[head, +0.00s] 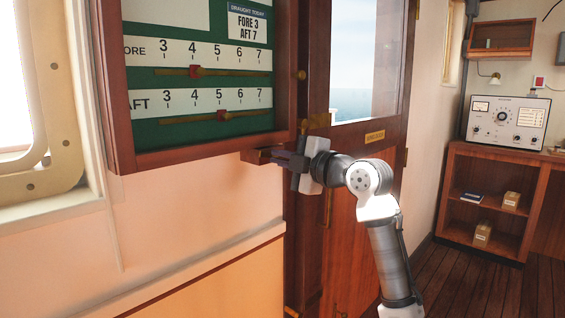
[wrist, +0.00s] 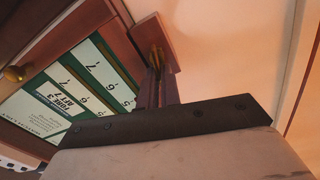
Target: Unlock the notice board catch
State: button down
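The notice board (head: 203,152) hangs on the wall at left in the head view, a wooden frame around a green panel with draught scales. A small wooden block (head: 256,156) sits under its lower right corner. In the wrist view this block (wrist: 141,29) carries a small brass catch (wrist: 155,55). My gripper (head: 281,160) is at the block, just below the frame corner. In the wrist view my gripper's fingers (wrist: 158,84) are close together with the brass catch between their tips. The fingers hide part of the catch, so its exact position is unclear.
A brass knob (head: 301,75) is on the right side of the board frame. A wooden door (head: 384,135) with a window and brass handle stands just right of my gripper. A shelf unit (head: 490,160) with a radio set is far right. The floor there is clear.

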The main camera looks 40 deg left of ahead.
jog(key=shift+w+f+n+b, duration=0.15)
jog(key=shift+n+b, duration=0.25)
jog(key=shift+n, duration=0.8)
jog(key=c, duration=1.6)
grip_release()
jog(key=s+d+b, duration=0.1)
jog(key=d+b, duration=0.1)
jog(key=d, duration=1.1)
jog(key=shift+d, duration=0.4)
jog(key=shift+s, duration=0.1)
